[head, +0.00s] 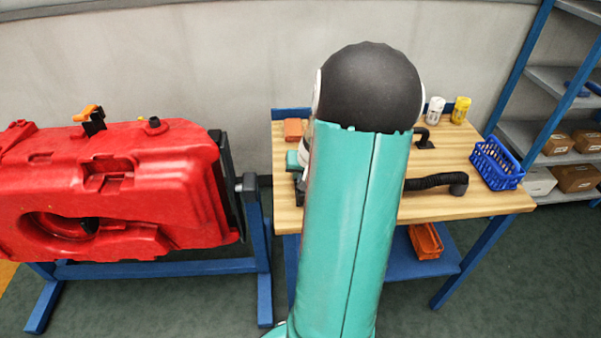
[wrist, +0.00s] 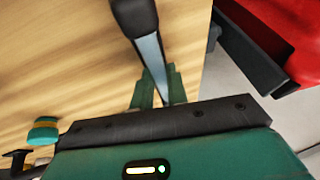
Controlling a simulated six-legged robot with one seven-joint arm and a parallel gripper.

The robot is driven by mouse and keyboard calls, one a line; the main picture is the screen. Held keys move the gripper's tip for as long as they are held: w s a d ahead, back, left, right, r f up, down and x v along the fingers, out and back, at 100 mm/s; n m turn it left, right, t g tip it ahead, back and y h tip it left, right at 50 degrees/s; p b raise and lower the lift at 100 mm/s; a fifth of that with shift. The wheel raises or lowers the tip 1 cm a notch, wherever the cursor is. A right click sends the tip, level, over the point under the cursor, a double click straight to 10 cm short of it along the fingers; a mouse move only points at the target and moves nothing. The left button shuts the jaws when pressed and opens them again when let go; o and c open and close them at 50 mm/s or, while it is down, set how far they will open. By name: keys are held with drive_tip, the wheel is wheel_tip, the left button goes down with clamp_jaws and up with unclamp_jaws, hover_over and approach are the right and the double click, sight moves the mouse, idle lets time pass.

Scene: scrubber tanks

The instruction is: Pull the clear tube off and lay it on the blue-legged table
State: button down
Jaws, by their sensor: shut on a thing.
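The clear tube (wrist: 151,58), pale grey-blue with a black end piece, shows in the wrist view. My gripper (wrist: 156,88) has its green fingers shut on it. The tube's black end points away from me over the wooden top of the blue-legged table (wrist: 60,55). I cannot tell whether the tube touches the tabletop. In the head view the table (head: 460,200) stands at the centre right, and my teal arm hides its left-middle part, most of my gripper and the tube. The red tank (head: 110,180) stands left of the table on a blue frame.
On the tabletop are a blue basket (head: 496,163), a black ribbed hose (head: 430,182), a white bottle (head: 435,110), a yellow bottle (head: 461,110) and an orange box (head: 294,129). A green piece with a yellow band (wrist: 43,130) lies near my gripper. Shelves (head: 560,110) stand at right.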

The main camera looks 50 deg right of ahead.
idle(0.8)
drive_tip(key=c, duration=0.8)
unclamp_jaws()
drive_tip(key=shift+r, duration=0.1)
drive_tip(key=shift+v, duration=2.2)
wheel_tip(320, 180, up, 5)
